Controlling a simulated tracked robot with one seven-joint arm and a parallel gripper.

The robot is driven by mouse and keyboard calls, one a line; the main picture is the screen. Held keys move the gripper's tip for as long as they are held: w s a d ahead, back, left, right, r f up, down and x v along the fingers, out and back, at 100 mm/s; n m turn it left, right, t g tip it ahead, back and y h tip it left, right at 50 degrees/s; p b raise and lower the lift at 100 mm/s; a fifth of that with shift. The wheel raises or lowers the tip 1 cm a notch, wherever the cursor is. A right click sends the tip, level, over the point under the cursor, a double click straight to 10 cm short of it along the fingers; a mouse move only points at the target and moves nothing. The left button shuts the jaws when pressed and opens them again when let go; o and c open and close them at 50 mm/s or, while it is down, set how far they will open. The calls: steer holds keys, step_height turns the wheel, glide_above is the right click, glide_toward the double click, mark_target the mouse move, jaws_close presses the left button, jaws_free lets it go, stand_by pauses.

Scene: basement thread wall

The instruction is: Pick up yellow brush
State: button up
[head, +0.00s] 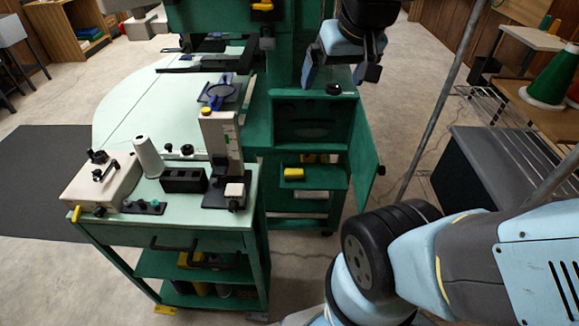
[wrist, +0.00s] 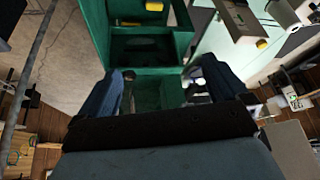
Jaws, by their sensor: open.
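A small yellow block-like thing (head: 293,174), probably the yellow brush, lies on a shelf inside the open green cabinet in the head view. Its bristles cannot be made out. A yellow thing at the top edge of the wrist view (wrist: 154,5) appears to be the same one. My gripper (head: 341,76) hangs above and in front of the cabinet's top at upper right of centre, well apart from the yellow thing. In the wrist view my gripper (wrist: 165,72) has its two blue fingers spread with nothing between them.
An open cabinet door (head: 366,160) stands right of the shelf. A green cart (head: 200,240) with a spool and instruments stands at left. A slanted grey pole (head: 440,100) and a dark box (head: 490,165) are at right. Bare floor shows between pole and cabinet.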

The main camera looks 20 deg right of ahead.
steer(key=w+a+f, duration=0.1)
steer(key=w+f, duration=0.6)
steer(key=w, duration=0.2)
steer(key=m+g+h, duration=0.2)
steer(key=m, duration=0.1)
glide_above(294, 171)
steer(key=s, duration=0.4)
step_height(294, 171, down, 29)
steer(key=shift+y, duration=0.3)
steer(key=shift+a+x, duration=0.2)
steer(key=shift+x, duration=2)
steer(key=shift+a+x, duration=0.15)
steer(key=shift+x, duration=2)
steer(key=shift+a+x, duration=0.2)
steer(key=shift+x, duration=2)
steer(key=shift+s, duration=0.1)
steer(key=c, duration=1.1)
steer(key=shift+o, duration=0.2)
